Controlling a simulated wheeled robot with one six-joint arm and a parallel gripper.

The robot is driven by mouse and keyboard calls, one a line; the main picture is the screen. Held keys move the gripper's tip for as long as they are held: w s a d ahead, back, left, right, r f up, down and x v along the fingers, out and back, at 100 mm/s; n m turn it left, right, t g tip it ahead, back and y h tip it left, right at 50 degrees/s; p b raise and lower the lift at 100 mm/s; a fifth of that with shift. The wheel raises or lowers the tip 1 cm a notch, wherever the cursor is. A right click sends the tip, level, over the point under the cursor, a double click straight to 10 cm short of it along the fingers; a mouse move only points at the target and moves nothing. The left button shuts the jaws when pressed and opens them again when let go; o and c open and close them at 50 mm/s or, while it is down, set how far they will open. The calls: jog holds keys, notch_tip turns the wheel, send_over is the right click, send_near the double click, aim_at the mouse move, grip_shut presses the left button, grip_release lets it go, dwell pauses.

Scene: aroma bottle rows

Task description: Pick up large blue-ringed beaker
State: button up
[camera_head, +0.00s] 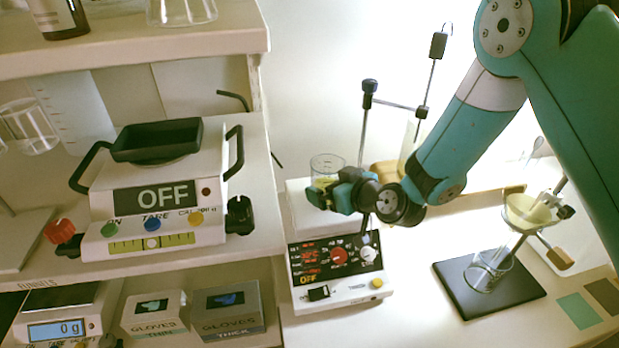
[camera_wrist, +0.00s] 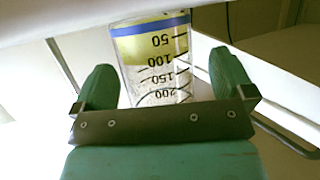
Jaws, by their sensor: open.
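A clear beaker (camera_wrist: 153,57) with yellow contents, black graduations and a blue ring stands between my gripper's fingers in the wrist view. Its numbers appear upside down there, with the blue ring by the 50 mark. My gripper (camera_wrist: 166,82) is open, with one green finger on each side and gaps visible beside the glass. In the head view the beaker (camera_head: 327,164) stands on the white top of a hotplate stirrer (camera_head: 345,275), partly hidden by my gripper (camera_head: 332,192).
The stirrer has a stand with a rod and clamp (camera_head: 368,95) behind my gripper. A shelf with a balance marked OFF (camera_head: 160,195) is to the left. A black-based stand with a funnel over a glass vessel (camera_head: 488,290) is to the right. Bare bench lies between stirrer and stand.

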jog(key=shift+w+a+f, duration=0.15)
jog(key=shift+w, duration=0.25)
jog(key=shift+w+a+f, duration=0.1)
jog(key=shift+w+f, duration=0.05)
jog(key=shift+w, duration=0.2)
jog(key=shift+a, duration=0.15)
jog(key=c, duration=1.1)
